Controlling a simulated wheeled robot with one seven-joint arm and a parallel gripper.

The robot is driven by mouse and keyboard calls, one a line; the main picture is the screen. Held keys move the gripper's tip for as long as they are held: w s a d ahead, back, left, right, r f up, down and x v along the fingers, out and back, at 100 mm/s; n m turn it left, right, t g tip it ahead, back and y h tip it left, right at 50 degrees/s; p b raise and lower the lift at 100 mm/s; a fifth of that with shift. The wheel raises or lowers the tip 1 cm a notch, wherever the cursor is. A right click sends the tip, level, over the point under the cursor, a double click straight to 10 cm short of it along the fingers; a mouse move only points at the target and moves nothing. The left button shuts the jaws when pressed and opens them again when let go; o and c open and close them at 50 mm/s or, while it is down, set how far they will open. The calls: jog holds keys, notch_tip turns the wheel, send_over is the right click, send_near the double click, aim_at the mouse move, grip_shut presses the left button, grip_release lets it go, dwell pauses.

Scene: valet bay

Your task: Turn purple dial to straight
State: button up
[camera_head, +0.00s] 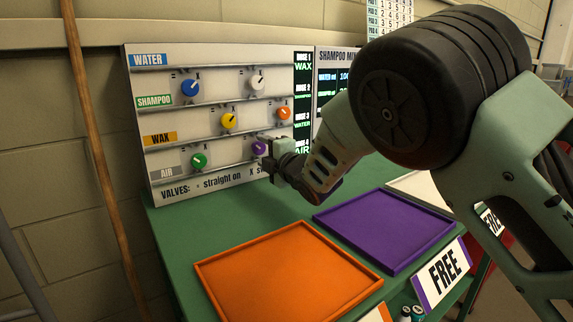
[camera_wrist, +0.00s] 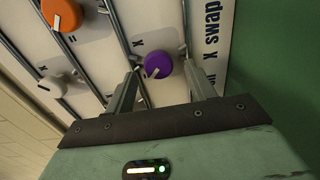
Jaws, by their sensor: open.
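The purple dial (camera_head: 259,148) is at the lower right of the valve panel (camera_head: 220,183) in the head view, partly hidden by my gripper (camera_head: 276,155). In the wrist view the purple dial (camera_wrist: 168,66) shows its white pointer toward the lower left of that picture. An X mark is printed on the panel near it. My gripper (camera_wrist: 162,70) is open, with one finger on each side of the purple dial around its lower part. I cannot tell whether either finger touches it.
Blue (camera_head: 190,88), white (camera_head: 257,82), yellow (camera_head: 228,121), orange (camera_head: 283,113) and green (camera_head: 198,160) dials share the panel, with raised rails between rows. Orange (camera_head: 290,262) and purple (camera_head: 385,222) trays lie on the green counter below. A wooden pole (camera_head: 100,150) stands left.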

jog(key=v, duration=1.6)
